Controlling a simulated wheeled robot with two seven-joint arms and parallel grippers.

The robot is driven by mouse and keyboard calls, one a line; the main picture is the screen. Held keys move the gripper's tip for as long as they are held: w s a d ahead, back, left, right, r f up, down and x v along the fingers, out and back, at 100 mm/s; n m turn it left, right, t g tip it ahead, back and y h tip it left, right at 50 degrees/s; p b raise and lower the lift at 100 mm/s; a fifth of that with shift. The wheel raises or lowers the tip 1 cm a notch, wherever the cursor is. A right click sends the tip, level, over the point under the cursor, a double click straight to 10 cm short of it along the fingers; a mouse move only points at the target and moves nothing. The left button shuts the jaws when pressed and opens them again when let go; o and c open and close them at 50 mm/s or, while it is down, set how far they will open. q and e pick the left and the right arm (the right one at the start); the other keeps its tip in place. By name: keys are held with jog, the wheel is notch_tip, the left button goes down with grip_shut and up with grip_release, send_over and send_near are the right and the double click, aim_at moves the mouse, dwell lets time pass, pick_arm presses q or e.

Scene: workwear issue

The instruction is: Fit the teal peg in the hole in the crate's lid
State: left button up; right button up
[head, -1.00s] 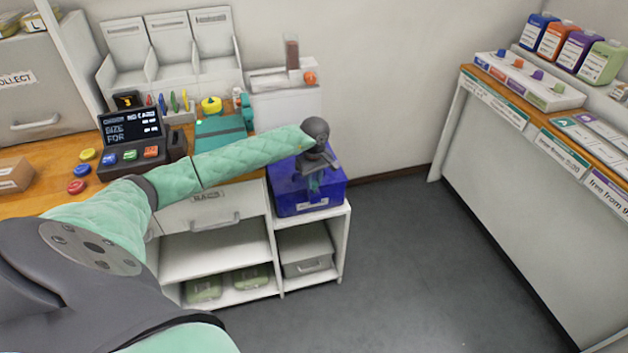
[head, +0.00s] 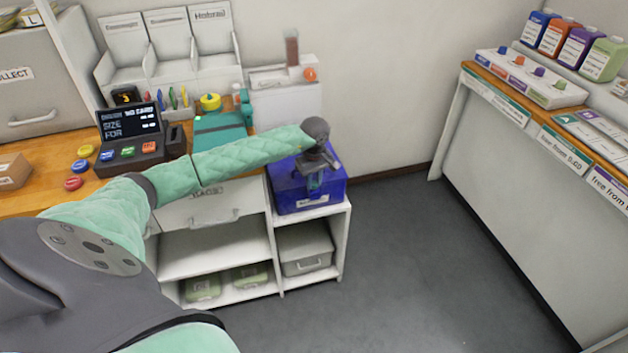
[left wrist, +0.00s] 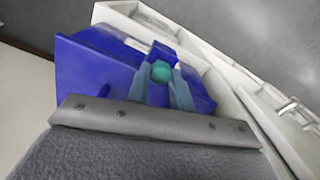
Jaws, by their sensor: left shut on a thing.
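The blue crate (head: 287,196) stands on top of the low white shelf unit, and it also shows in the left wrist view (left wrist: 85,75). My left gripper (head: 315,181) is over the front part of the crate, pointing down. In the left wrist view my left gripper (left wrist: 163,82) has its fingers on both sides of the teal peg (left wrist: 160,71) and is shut on it. The peg's lower end and the hole in the lid are hidden, so I cannot tell whether the peg is in the hole. My right gripper is not in view.
A wooden counter (head: 32,200) on the left carries a black terminal (head: 133,138), coloured buttons and a teal folder (head: 218,132). A white shelf unit (head: 213,255) stands below. A second counter (head: 510,160) runs along the right. The grey floor (head: 410,270) between is clear.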

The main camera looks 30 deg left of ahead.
pick_arm(q)
jog(key=shift+f, duration=0.3)
dwell(0.5)
jog(key=o, duration=1)
jog(key=shift+o, duration=0.2)
jog(key=shift+r, duration=0.15)
jog(key=shift+r+p, duration=0.95)
jog(key=shift+r, duration=3.4)
jog(key=shift+n, duration=0.3)
